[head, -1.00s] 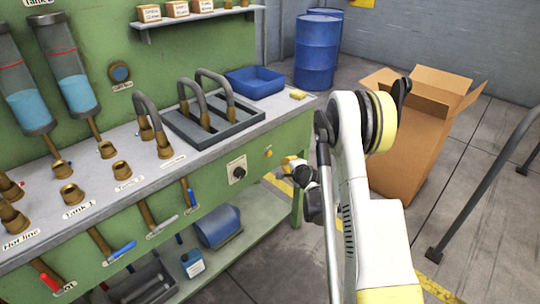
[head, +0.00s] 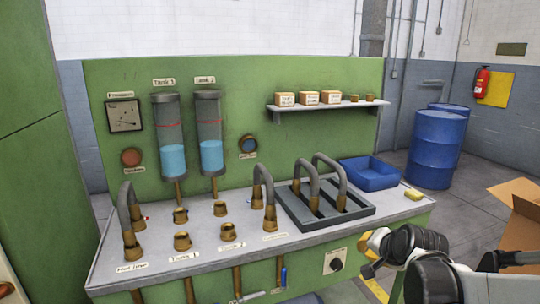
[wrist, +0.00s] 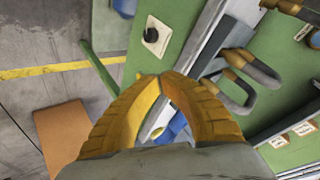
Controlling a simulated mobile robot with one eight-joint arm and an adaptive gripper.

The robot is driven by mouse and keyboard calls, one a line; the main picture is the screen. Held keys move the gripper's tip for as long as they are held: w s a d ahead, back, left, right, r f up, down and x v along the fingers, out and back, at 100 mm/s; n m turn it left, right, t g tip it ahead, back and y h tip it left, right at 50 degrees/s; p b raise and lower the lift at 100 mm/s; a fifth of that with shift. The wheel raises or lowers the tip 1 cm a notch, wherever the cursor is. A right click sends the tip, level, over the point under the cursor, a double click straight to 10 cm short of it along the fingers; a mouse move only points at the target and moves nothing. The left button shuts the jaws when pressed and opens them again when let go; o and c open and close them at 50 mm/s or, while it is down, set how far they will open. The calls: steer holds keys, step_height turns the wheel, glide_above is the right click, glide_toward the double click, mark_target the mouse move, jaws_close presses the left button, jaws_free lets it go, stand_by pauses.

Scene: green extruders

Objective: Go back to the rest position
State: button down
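My gripper (head: 372,243) is at the lower right in the head view, in front of the bench's right end. In the wrist view its two yellow fingers (wrist: 162,78) meet at the tips, with nothing seen between them. My arm is folded low at the right edge of the head view.
The green bench has a grey top (head: 110,268). One bent pipe (head: 263,190) stands on fittings at the middle, another (head: 128,210) at the left. A grey tray (head: 290,215) holds two more. A blue bin (head: 368,172), blue barrels (head: 435,150) and a cardboard box (head: 522,220) are rightward.

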steer(key=s+a+n+g, duration=0.1)
steer(key=s+a+n, duration=0.2)
steer(key=s, duration=0.9)
steer(key=s+a+r+n+g, duration=0.1)
steer(key=s+a+n, duration=0.3)
steer(key=s, duration=0.8)
steer(key=shift+s+r+n+g, duration=0.2)
steer(key=shift+s+n+g, duration=0.1)
steer(key=shift+n, duration=0.6)
